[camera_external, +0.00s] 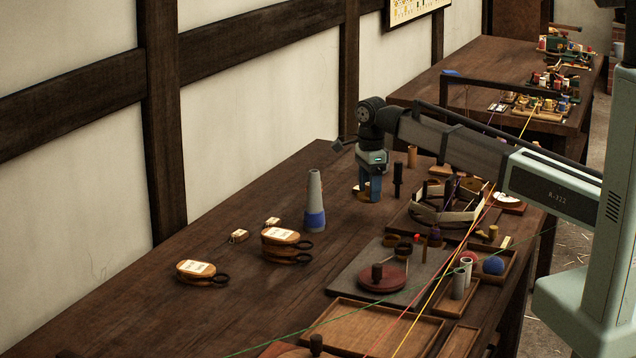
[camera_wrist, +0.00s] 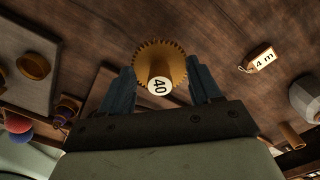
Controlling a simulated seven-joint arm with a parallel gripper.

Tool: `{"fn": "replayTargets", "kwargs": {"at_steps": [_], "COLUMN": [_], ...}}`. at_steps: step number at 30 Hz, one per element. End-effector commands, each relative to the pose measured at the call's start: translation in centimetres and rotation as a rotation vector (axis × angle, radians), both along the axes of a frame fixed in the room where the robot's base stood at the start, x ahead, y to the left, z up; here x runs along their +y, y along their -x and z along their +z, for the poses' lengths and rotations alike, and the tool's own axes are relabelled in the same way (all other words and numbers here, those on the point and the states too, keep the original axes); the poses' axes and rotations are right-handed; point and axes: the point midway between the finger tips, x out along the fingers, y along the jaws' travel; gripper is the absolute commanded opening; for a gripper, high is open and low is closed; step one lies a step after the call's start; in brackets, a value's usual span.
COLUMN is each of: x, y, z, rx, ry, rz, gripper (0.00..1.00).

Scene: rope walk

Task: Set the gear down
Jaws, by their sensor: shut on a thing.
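The gear is a brass-coloured toothed wheel (camera_wrist: 160,62) with a raised hub and a round white label reading 40. In the wrist view it sits between the two blue fingers of my gripper (camera_wrist: 163,76), which are shut on it. In the external view my gripper (camera_external: 369,190) points down close over the far part of the workbench (camera_external: 200,318). Only a small edge of the gear shows there, beside the fingers. I cannot tell whether the gear touches the wood.
A grey cone with a blue band (camera_external: 314,203) stands left of my gripper. Coloured threads cross the right side. A tag reading 4 m (camera_wrist: 262,60) lies on bare wood.

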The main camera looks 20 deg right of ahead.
Motion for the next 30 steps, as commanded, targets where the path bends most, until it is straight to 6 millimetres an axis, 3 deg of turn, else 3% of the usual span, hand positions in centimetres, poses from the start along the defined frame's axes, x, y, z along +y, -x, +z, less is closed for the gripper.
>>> {"fn": "replayTargets", "kwargs": {"at_steps": [15,27,28,30], "x": [0.0,0.0,0.0,0.0], "y": [0.0,0.0,0.0,0.0], "z": [-4.9,-5.4,-5.4,-5.3], "rx": [0.000,0.000,0.000,0.000], "ry": [0.000,0.000,0.000,0.000], "rz": [0.000,0.000,0.000,0.000], "gripper": [0.22,0.22,0.65,0.72]}}
